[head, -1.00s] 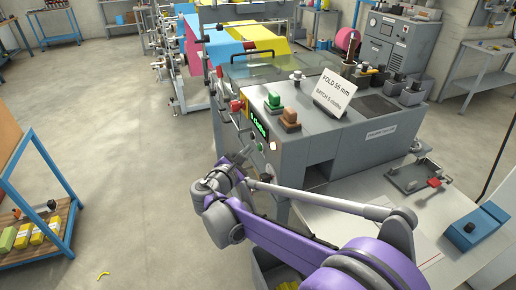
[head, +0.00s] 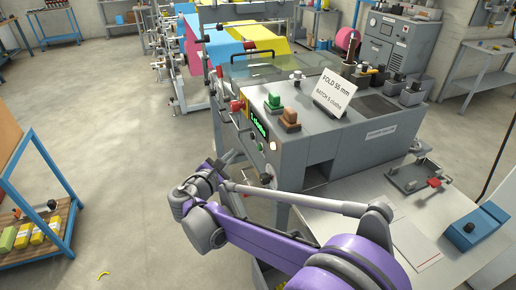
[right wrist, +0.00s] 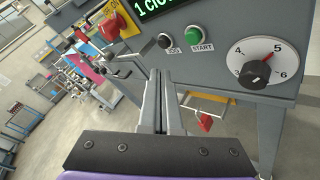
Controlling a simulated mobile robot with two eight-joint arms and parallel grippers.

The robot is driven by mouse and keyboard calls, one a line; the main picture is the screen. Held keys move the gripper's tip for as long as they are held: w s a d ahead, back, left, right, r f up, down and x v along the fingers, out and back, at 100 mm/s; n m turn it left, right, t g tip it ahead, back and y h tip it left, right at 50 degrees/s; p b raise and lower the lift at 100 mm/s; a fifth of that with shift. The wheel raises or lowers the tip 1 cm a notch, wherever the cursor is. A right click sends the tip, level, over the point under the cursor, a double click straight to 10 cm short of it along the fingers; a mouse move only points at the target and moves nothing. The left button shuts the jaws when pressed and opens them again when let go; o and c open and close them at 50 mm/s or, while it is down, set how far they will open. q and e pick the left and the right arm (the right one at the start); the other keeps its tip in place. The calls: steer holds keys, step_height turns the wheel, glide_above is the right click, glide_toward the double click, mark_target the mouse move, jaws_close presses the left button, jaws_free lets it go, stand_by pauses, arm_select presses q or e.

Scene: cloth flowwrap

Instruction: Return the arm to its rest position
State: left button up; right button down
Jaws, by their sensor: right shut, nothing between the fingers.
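My right arm is purple and grey and reaches in from the lower right in the head view. Its right gripper (head: 230,158) is by the front of the grey folding machine (head: 350,135), left of its lit display. In the right wrist view the right gripper (right wrist: 160,76) has its two grey fingers together, with nothing between them. Beyond the fingertips are the JOG button (right wrist: 165,41), the green START button (right wrist: 194,34) and a numbered dial (right wrist: 262,64). The fingers look apart from the panel. My left gripper is in neither view.
A sign (head: 335,94) reading "FOLD 55 mm" stands on the machine. A pale table (head: 395,262) with a blue box (head: 474,228) is at the right. A blue-framed rack (head: 70,215) with yellow and green packs is at the left.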

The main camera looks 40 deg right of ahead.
stand_by(0.5)
steer(key=s+f+m+g+y+p, duration=0.3)
steer(key=s+m+y, duration=0.35)
steer(key=s, duration=0.65)
steer(key=s+a+f+m+y+p, duration=0.4)
steer(key=s+a+m+y, duration=0.3)
steer(key=s, duration=0.8)
steer(key=a+f+m, duration=0.1)
steer(key=a+m, duration=0.2)
steer(key=a, duration=0.2)
steer(key=shift+s+a, duration=0.2)
steer(key=shift+a, duration=0.2)
steer(key=shift+f+m+y, duration=0.1)
steer(key=shift+m+y, duration=0.15)
stand_by(3.5)
